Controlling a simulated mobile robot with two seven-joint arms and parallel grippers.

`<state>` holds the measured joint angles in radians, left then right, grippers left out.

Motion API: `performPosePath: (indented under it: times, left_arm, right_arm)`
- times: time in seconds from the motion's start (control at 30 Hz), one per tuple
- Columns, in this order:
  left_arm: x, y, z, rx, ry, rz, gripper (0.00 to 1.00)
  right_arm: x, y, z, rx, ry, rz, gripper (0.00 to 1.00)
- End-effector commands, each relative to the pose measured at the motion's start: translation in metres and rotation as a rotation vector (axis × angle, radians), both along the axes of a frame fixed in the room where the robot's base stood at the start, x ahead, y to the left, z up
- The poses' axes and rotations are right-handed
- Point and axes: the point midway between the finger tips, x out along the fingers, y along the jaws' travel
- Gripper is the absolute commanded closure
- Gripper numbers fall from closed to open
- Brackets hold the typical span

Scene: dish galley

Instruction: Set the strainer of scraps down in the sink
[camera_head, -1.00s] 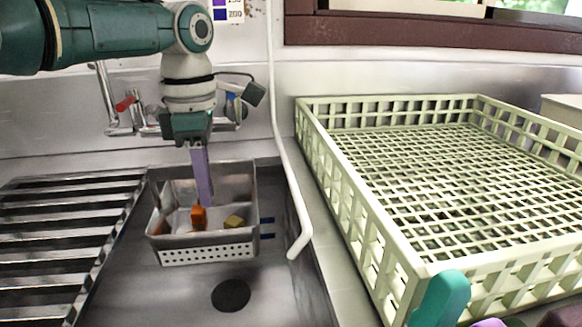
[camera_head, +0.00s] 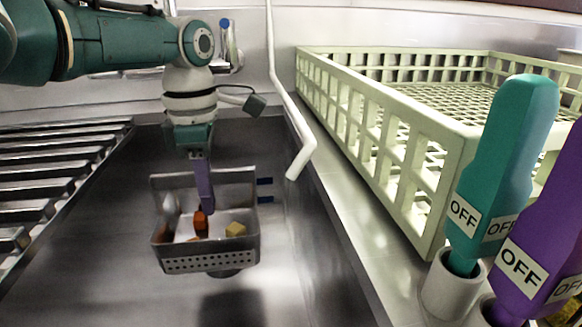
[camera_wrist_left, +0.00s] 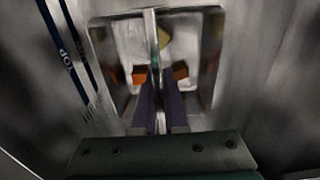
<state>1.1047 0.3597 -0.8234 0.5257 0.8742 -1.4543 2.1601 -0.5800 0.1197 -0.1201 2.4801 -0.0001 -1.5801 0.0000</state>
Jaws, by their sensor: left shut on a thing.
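The strainer (camera_head: 212,263) is a grey metal box with a perforated front, and it hangs inside the sink (camera_head: 110,265). It holds orange scraps (camera_head: 201,222) and a yellow scrap (camera_head: 236,229). My left gripper (camera_head: 206,205) points down into it with purple fingers, shut on it. In the left wrist view the fingers (camera_wrist_left: 160,110) close on a thin upright bar across the middle of the strainer (camera_wrist_left: 210,60). A dark patch lies on the sink floor below, so the strainer looks clear of the floor; the exact gap cannot be told. My right gripper is not in view.
A slatted metal rack (camera_head: 60,170) lies along the left. A white pipe (camera_head: 300,160) comes down at the sink's right wall. A pale green crate (camera_head: 400,150) stands on the right counter. Teal (camera_head: 505,170) and purple (camera_head: 540,240) handles marked OFF stand at the front right.

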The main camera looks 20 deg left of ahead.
Motion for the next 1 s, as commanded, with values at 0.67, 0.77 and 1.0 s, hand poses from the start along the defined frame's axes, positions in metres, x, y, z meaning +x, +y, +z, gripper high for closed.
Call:
performPosePath:
  times: [0.67, 0.77, 1.0]
  left_arm:
    - [0.000, 0.000, -0.091, -0.002, -0.001, 0.001, 1.00]
    - [0.000, 0.000, -0.098, -0.002, -0.001, 0.000, 1.00]
    - [0.001, 0.000, -0.102, 0.000, -0.001, 0.000, 1.00]
  right_arm:
    - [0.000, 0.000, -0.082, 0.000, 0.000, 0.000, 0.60]
    - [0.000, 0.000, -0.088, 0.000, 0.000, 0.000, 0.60]
    - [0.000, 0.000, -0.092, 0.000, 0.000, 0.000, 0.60]
